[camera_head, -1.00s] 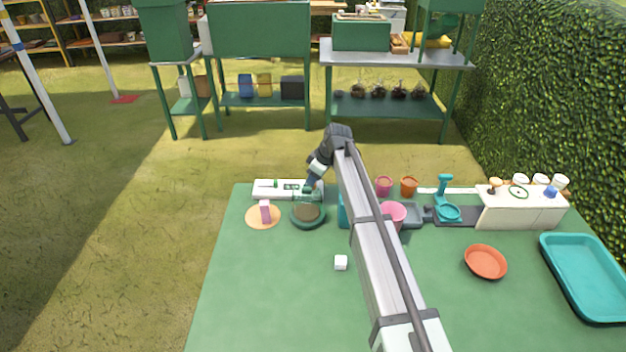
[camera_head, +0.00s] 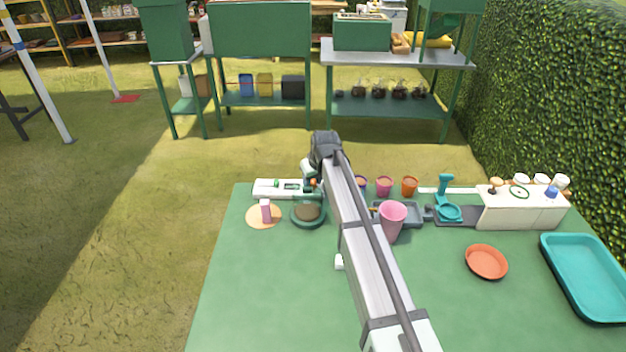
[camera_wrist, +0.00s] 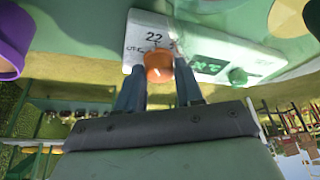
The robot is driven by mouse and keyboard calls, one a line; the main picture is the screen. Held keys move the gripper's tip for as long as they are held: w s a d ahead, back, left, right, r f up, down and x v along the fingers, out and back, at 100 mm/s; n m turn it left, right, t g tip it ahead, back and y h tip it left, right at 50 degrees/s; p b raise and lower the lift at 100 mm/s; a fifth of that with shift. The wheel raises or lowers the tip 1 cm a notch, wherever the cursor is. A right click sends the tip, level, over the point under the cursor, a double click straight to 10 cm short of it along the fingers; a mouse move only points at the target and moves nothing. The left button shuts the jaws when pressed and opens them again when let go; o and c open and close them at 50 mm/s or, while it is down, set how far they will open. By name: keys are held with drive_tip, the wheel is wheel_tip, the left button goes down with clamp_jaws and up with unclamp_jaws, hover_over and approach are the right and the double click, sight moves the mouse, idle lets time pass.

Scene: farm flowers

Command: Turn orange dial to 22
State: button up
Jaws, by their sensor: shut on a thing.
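The orange dial (camera_wrist: 158,67) sits on a white control panel (camera_wrist: 132,45) with a printed 22 above it in the wrist view. A white pointer mark shows on the dial's face. My gripper (camera_wrist: 160,84) is shut on the dial, with one finger on each side of it. In the head view the white panel (camera_head: 268,188) lies at the far left edge of the green table, and my gripper is over its right end, mostly hidden behind my arm. A small orange spot of the dial (camera_head: 313,182) shows there.
A green knob (camera_wrist: 237,76) and a lit display (camera_wrist: 208,65) are on the same panel. A round pot of soil (camera_head: 308,226) and a pink block (camera_head: 266,210) stand close in front. Pots (camera_head: 384,186) stand right. The table's front left is clear.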

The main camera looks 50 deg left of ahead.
drive_tip(key=shift+m, duration=0.3)
drive_tip(key=o, duration=1)
drive_tip(key=v, duration=1.3)
drive_tip(key=shift+s+r, duration=0.2)
drive_tip(key=shift+r, duration=0.15)
